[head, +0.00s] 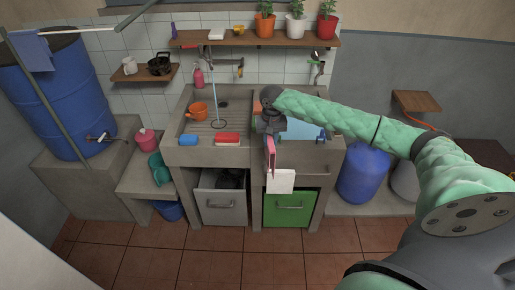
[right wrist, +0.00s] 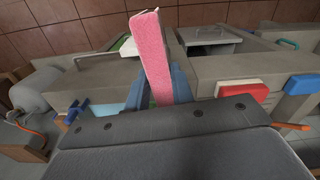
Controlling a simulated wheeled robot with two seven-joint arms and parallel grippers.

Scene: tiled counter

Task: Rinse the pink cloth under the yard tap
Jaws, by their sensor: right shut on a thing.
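The pink cloth (head: 271,153) is a flat strip hanging down at the front edge of the counter, over the green cabinet door. My right gripper (head: 270,133) is shut on its upper part. In the right wrist view the pink cloth (right wrist: 152,52) stands out between the two blue-grey fingers (right wrist: 155,88). A thin pale vertical line (head: 214,95), which looks like a water stream, comes down over the left part of the counter, left of my right gripper. A small tap-like fitting (head: 240,67) is on the wall behind. My left gripper is not seen.
A blue sponge (head: 188,140), a red block (head: 228,138) and an orange mug (head: 196,111) are on the counter's left side. The floor in front is clear.

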